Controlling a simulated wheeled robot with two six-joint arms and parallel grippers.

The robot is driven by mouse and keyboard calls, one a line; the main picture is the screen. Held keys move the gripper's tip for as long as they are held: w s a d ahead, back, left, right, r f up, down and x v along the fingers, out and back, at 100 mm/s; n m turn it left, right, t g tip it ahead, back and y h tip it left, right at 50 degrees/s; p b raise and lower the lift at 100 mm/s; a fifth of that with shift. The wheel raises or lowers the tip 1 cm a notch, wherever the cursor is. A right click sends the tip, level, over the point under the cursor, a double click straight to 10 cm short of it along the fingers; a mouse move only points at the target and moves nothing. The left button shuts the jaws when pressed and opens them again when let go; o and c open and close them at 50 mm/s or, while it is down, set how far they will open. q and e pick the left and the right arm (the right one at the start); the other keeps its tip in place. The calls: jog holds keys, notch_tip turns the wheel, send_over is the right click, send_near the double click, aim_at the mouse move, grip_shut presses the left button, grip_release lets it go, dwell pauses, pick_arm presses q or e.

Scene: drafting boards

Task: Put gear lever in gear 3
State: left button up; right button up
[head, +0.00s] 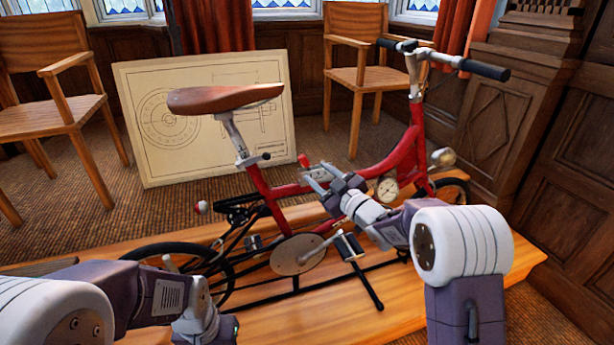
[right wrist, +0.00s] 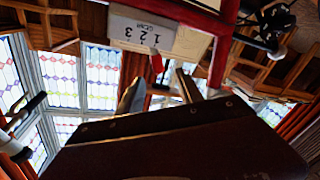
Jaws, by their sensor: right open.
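The gear lever has a red tip, which shows in the head view (head: 304,160) on the top tube of the red bicycle (head: 275,190). In the right wrist view the red lever (right wrist: 156,63) stands beside the pale gear plate (right wrist: 172,40), marked 1, 2, 3. It is near the right end of the numerals; I cannot tell which gear it is in. My right gripper (head: 314,178) is open and empty, its fingers just beside the lever and apart from it. My left gripper (head: 208,312) is low at the left, away from the lever; its fingers are unclear.
The bicycle stands on a wooden platform (head: 455,285). Its saddle (head: 222,98) rises left of the lever and its handlebar (head: 485,69) right. A round gauge (head: 387,190) is near my right wrist. A drafting board (head: 150,165) and chairs stand behind.

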aim_at(306, 163)
jog(key=p, duration=0.1)
jog(key=w+p, duration=0.1)
jog(key=w+a+p, duration=0.1)
jog(key=shift+w+r, duration=0.25)
jog(key=shift+r, duration=0.1)
jog(key=x, duration=0.4)
jog(key=f+x, duration=0.1)
jog(key=shift+w+a+b, duration=0.15)
jog(key=shift+w+b, duration=0.15)
jog(key=shift+w, duration=0.05)
jog(key=shift+w+a+r, duration=0.15)
jog(key=shift+w+a, duration=0.05)
jog(key=shift+w, duration=0.05)
grip_shut()
dwell(0.4)
